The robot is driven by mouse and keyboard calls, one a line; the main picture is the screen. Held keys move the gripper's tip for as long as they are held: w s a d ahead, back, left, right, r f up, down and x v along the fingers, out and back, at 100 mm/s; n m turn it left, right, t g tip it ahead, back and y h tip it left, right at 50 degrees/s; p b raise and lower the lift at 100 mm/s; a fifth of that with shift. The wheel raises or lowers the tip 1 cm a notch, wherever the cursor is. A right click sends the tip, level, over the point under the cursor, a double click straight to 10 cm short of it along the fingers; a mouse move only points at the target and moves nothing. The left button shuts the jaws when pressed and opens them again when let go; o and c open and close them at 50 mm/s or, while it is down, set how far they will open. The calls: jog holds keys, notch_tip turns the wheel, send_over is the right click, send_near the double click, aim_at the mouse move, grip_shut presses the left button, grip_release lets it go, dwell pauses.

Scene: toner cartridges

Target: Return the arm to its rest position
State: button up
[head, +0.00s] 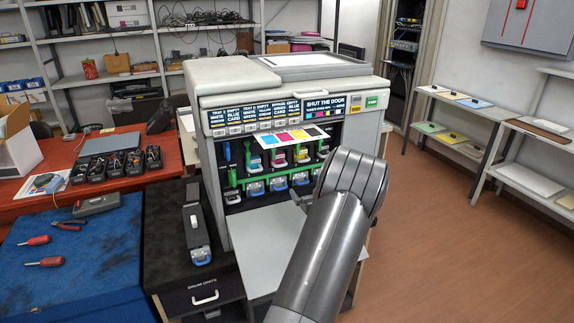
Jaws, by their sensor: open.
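My grey arm (325,245) rises from the bottom edge right of centre and reaches toward the front of the printer (225,82). Its far visible end is a rounded joint in front of the right side of the printer's opening. Inside the opening are two rows of slots with green and blue handled parts. A card with cyan, magenta, yellow and other colour patches (285,138) hangs at the opening.
A black drawer cabinet (165,250) bearing a dark cartridge unit (196,235) stands left of the printer. A blue mat (100,280) with red screwdrivers is farther left. A red table (180,160) and shelves are behind. Open floor (440,240) lies to the right, before low shelves (545,185).

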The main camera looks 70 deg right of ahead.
jog(key=shift+w+d, duration=0.25)
jog(key=shift+d, duration=0.05)
dwell(0.5)
